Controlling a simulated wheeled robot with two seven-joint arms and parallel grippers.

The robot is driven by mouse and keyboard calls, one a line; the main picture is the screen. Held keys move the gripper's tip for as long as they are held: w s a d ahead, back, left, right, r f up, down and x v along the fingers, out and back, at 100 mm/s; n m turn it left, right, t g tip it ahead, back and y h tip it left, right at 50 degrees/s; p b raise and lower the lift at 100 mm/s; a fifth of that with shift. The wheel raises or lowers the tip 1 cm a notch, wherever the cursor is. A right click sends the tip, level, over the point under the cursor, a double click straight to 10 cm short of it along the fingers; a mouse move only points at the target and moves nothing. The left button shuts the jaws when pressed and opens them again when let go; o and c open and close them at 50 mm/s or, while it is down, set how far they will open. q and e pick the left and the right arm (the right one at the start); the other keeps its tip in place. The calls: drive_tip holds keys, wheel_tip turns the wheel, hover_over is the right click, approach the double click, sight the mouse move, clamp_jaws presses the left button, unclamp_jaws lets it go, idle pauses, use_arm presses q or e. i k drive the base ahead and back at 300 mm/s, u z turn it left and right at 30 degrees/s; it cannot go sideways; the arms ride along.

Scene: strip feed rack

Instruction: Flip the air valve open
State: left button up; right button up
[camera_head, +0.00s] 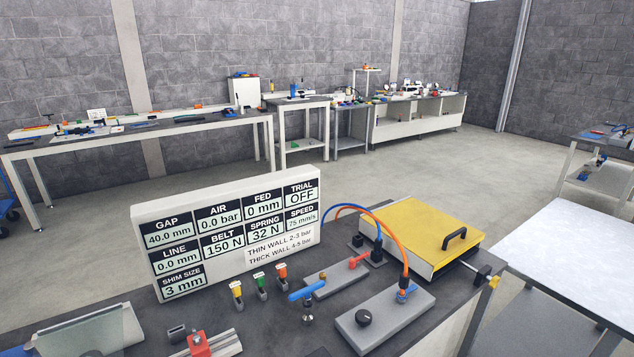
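A blue lever handle (307,290) stands on a small metal fitting on the dark bench, below the display panel. A red lever (359,260) lies along a grey block (343,279) to its right, near a brass-coloured part. No label shows which one is the air valve. A second grey block (383,320) carries a black knob (364,317) and a blue fitting with an orange hose. The display panel (235,232) reads AIR 0.0 bar and TRIAL OFF. Neither of my grippers is in view.
Yellow, green and orange-red topped parts (259,284) stand left of the blue lever. A yellow cover (418,230) with a black handle lies at the right. Blue and orange hoses (372,215) arch above the blocks. A red clamp-like part (199,344) sits at front left.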

sight(351, 262)
drive_tip(key=u, duration=2.65)
drive_tip(key=k, duration=0.7)
drive_tip(key=z, duration=1.6)
